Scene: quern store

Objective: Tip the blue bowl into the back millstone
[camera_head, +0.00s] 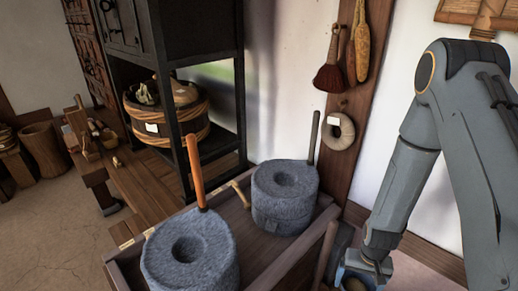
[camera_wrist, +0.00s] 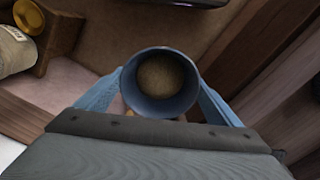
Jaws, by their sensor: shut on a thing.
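The blue bowl (camera_wrist: 162,107) is upright in the wrist view, with brownish grain-like stuff (camera_wrist: 158,76) inside. My gripper (camera_wrist: 160,84) is shut on it, one finger on each side. In the head view my gripper (camera_head: 366,270) is low at the bottom edge, right of the wooden trough, and the bowl is mostly hidden or cut off there. The back millstone (camera_head: 270,210) is grey and round with a hollow in its top and a dark upright handle behind it. It stands to the left of and beyond my gripper.
The front millstone (camera_head: 190,262), with an orange-brown handle (camera_head: 195,170), stands nearer in the same wooden trough (camera_head: 290,258). A broom (camera_head: 330,72) and a ring (camera_head: 339,131) hang on the wall post behind. A black shelf with a tub (camera_head: 165,120) stands at left.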

